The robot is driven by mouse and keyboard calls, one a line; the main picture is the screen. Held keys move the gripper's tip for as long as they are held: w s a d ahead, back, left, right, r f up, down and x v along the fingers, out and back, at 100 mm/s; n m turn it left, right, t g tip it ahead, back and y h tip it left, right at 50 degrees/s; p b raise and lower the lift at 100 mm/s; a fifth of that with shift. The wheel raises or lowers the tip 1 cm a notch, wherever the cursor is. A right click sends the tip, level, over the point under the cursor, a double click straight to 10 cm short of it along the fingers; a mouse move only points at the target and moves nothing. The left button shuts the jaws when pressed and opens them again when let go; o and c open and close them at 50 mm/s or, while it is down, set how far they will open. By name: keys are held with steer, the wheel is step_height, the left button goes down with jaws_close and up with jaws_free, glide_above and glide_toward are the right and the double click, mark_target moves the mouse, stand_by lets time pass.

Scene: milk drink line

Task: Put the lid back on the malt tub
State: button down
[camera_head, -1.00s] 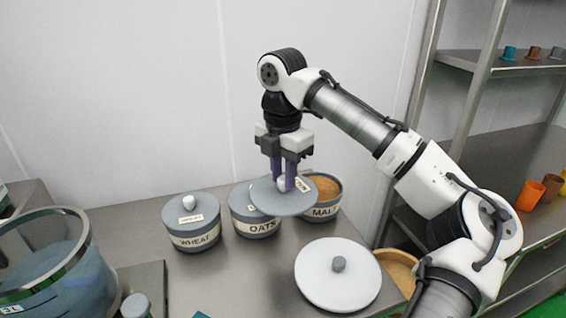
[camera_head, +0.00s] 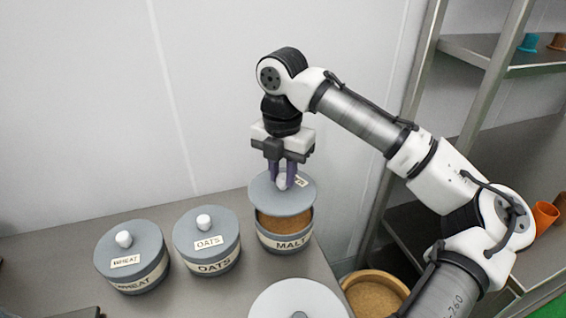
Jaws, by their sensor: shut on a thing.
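The malt tub (camera_head: 285,241) is a grey tub with a cream band reading MALT, standing at the right of the row on the counter. Brown malt shows through its uncovered front part. My gripper (camera_head: 282,182) is shut on the white knob of the grey lid (camera_head: 268,201). The lid is over the back part of the tub's mouth, roughly level, with its front edge short of the tub's front rim. I cannot tell whether the lid touches the rim. The far rim is hidden by the lid.
The lidded oats tub (camera_head: 212,250) and lidded wheat tub (camera_head: 135,270) stand to the left. A large white lid (camera_head: 275,300) is in front, and a wooden-rimmed round container (camera_head: 347,279) is at the right. A metal rack (camera_head: 480,85) with cups stands further right.

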mark_target(285, 192)
steer(key=shift+w+d+f, duration=0.2)
steer(key=shift+w, duration=0.15)
step_height(285, 192, down, 4)
steer(key=b, duration=0.5)
steer(key=shift+f, duration=1.05)
steer(key=shift+r+p, duration=0.1)
steer(key=shift+p, duration=0.45)
stand_by(0.3)
steer(key=shift+f+p, duration=0.25)
steer(key=shift+p, duration=0.2)
stand_by(1.6)
steer(key=c, duration=0.7)
jaws_free()
steer(key=shift+o, duration=0.2)
steer(key=shift+r, duration=0.1)
steer(key=shift+r+p, duration=3.45)
